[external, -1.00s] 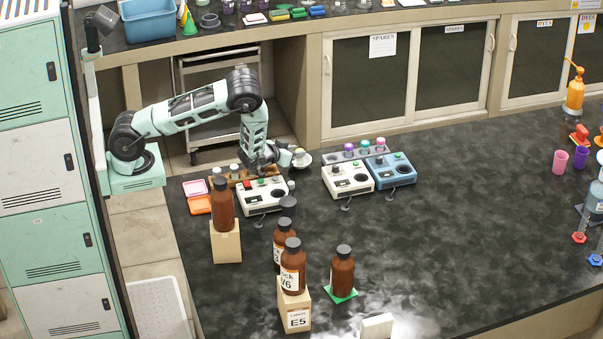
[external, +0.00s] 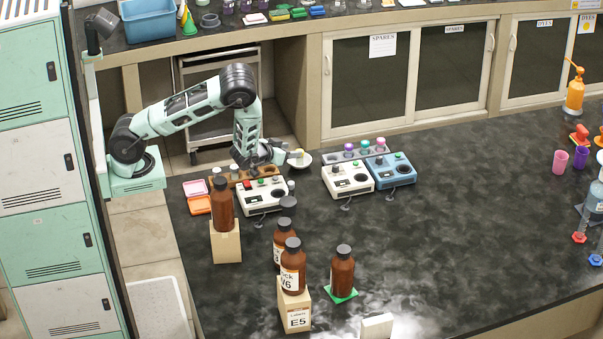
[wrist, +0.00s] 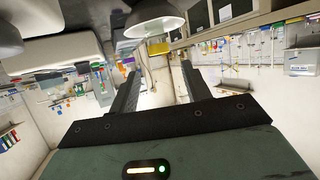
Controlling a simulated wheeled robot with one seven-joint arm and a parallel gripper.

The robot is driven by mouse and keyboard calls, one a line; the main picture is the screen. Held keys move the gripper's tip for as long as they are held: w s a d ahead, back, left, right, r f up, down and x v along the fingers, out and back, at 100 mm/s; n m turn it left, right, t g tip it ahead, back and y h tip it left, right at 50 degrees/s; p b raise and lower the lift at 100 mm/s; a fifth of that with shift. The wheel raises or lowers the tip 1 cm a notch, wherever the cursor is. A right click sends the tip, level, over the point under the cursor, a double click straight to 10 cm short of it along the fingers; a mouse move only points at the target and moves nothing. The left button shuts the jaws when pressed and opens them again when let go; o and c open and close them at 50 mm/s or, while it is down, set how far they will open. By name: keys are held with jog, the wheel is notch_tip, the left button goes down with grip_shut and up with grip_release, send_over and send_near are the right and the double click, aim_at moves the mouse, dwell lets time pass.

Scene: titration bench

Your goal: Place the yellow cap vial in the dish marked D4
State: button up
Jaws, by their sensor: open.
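A small white dish (external: 304,160) stands on the bench just right of my gripper (external: 277,154) in the external view. A small yellow thing, seemingly the yellow cap (external: 296,154) of the vial, shows at the dish. In the upside-down wrist view, the dish (wrist: 158,20) is at the top, and the yellow cap (wrist: 158,47) shows past its rim, so the vial appears to be in it. The vial's body is hidden. My gripper (wrist: 160,68) is open, with nothing between its fingers and the cap beyond the tips. No marking on the dish is readable.
A brown rack (external: 243,174) with vials stands left of the dish. A white device with a red button (external: 262,196) is in front. White (external: 347,180) and blue (external: 391,171) devices stand to the right. Brown bottles (external: 342,271) stand nearer; the bench's right middle is clear.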

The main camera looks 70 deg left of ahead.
notch_tip(320, 180, up, 6)
jog(key=s+a+r+n+g+h, duration=0.25)
jog(key=s+a+g, duration=0.35)
jog(key=s+a, duration=0.5)
jog(key=s+r+g+h, duration=0.1)
jog(key=s+r+g, duration=0.2)
jog(key=s, duration=0.9)
jog(key=s+d+r+g+h, duration=0.1)
jog(key=s+r+g+h, duration=0.1)
jog(key=s, duration=1)
jog(key=shift+s+r+g+b, duration=0.25)
jog(key=shift+r+g+b, duration=0.3)
jog(key=shift+r, duration=0.3)
jog(key=shift+d, duration=0.1)
